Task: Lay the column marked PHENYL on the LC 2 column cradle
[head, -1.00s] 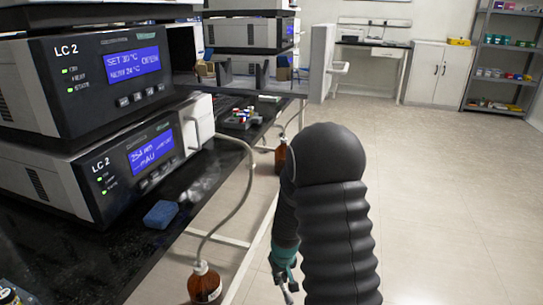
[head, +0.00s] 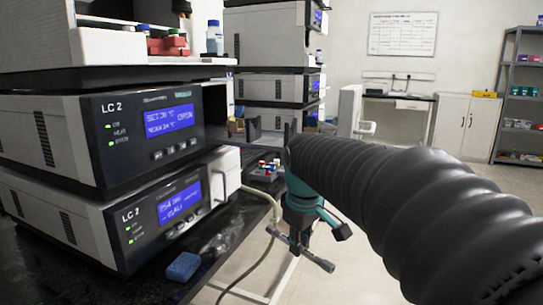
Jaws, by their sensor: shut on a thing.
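My gripper (head: 299,240) is in the middle of the head view, in front of the bench edge. It is shut on a thin metallic column (head: 318,261), held tilted with its right end lower. Any marking on the column is too small to read, so I cannot tell if it says PHENYL. The LC 2 stack stands at the left, with an upper module (head: 150,130) and a lower module (head: 165,210), both with lit blue displays. I cannot make out the LC 2 column cradle for certain.
A white open door or panel (head: 226,172) juts from the lower module. A blue sponge (head: 183,266) lies on the dark bench. A rack of coloured-cap vials (head: 264,171) is behind. Tubing hangs at the bench's front edge. Open floor lies to the right.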

